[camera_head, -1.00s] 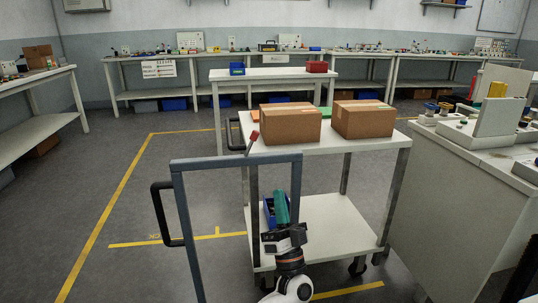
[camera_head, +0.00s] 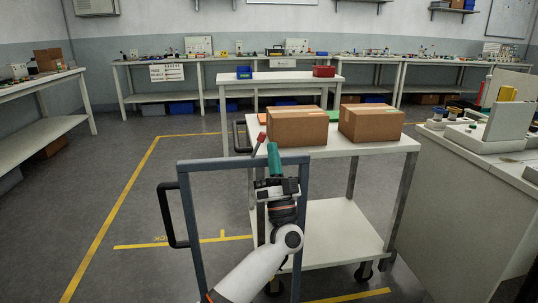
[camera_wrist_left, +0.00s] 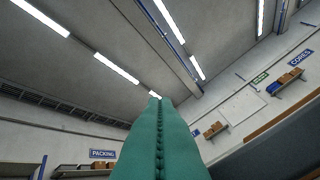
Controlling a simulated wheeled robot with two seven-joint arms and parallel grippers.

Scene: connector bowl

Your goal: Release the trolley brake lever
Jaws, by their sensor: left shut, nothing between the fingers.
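The trolley (camera_head: 345,232) is a white two-shelf cart right of centre in the head view. A thin lever with a red tip (camera_head: 260,137) stands at its near left corner, leaning to the right; I take it as the brake lever. My left gripper (camera_head: 271,146) points up with teal fingers shut and empty. Its tips show just right of the lever's red tip, close to it; I cannot tell whether they touch. In the left wrist view the shut teal fingers (camera_wrist_left: 160,140) point at the ceiling, and the lever does not show. My right gripper is not in view.
A grey upright frame (camera_head: 235,161) with a black side handle (camera_head: 166,215) stands around my left arm. Two cardboard boxes (camera_head: 297,127) (camera_head: 371,122) sit on the trolley top. A white bench (camera_head: 465,185) stands close on the right. The floor to the left is clear.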

